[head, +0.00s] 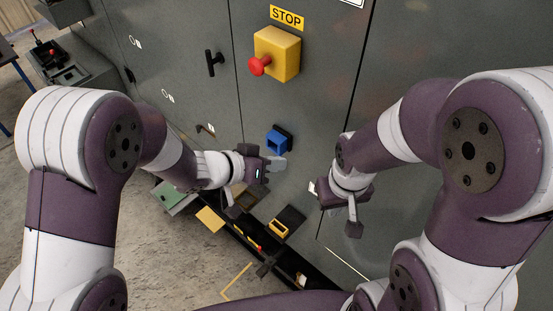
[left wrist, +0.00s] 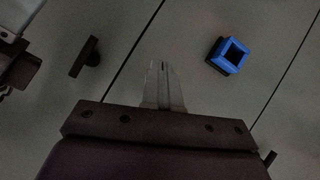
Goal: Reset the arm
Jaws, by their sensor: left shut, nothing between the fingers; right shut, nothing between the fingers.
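My left gripper (head: 277,166) is shut and empty in front of the grey cabinet (head: 310,110), just below the blue square socket (head: 279,140). In the left wrist view its closed fingers (left wrist: 162,85) point at the cabinet front, with the blue socket (left wrist: 231,56) up and to the right, apart from them. My right gripper (head: 354,228) is shut and empty, pointing down in front of the cabinet on the right. Both of my arms are bent forward toward the cabinet.
A yellow box with a red stop button (head: 260,66) sticks out of the cabinet under a STOP sign (head: 287,17). A black handle (head: 213,62) is left of it. A yellow part (head: 278,229) and a low ledge lie below. Concrete floor (head: 150,260) is open at lower left.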

